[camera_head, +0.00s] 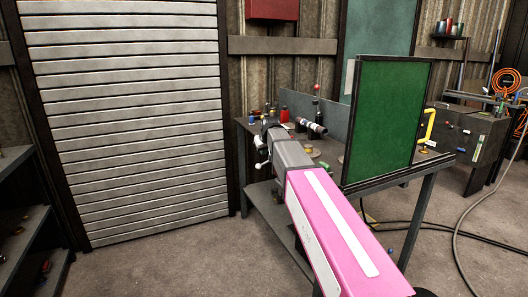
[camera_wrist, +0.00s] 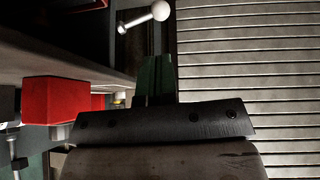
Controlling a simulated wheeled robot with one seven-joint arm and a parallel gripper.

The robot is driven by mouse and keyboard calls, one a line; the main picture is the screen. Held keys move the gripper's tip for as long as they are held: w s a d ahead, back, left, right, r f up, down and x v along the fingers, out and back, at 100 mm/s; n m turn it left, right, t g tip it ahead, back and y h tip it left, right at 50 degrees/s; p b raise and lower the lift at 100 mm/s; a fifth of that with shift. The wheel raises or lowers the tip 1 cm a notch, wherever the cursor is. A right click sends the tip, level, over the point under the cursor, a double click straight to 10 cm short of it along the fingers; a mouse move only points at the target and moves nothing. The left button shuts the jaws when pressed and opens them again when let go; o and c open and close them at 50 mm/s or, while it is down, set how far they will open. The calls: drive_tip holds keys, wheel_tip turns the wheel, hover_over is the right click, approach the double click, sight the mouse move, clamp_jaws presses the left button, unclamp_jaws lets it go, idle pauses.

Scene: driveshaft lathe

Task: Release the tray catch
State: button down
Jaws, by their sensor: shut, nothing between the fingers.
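A lever with a white ball knob (camera_wrist: 160,11) shows at the top of the wrist view; it may be the tray catch, but I cannot tell for sure. A small white knob (camera_head: 258,166) also shows at the bench's left front corner in the head view. In the wrist view my gripper (camera_wrist: 156,70) has its dark fingers together and empty, just below the lever and apparently apart from it. In the head view my arm hides most of the gripper and the bench corner. I cannot make out the tray.
A red block (camera_wrist: 55,100) is close on the left in the wrist view. The workbench (camera_head: 395,176) carries a green panel (camera_head: 388,120) and several small parts. A slatted shutter (camera_head: 130,120) stands behind on the left, with clear floor before it. Hoses lie at right.

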sight(259, 166)
drive_tip(key=x, duration=1)
drive_tip(key=shift+w+f, duration=0.15)
drive_tip(key=shift+w+a+f, duration=0.1)
drive_tip(key=shift+f, duration=0.1)
drive_tip(key=shift+w+f, duration=0.15)
drive_tip(key=shift+f, duration=0.85)
drive_tip(key=shift+r, duration=0.15)
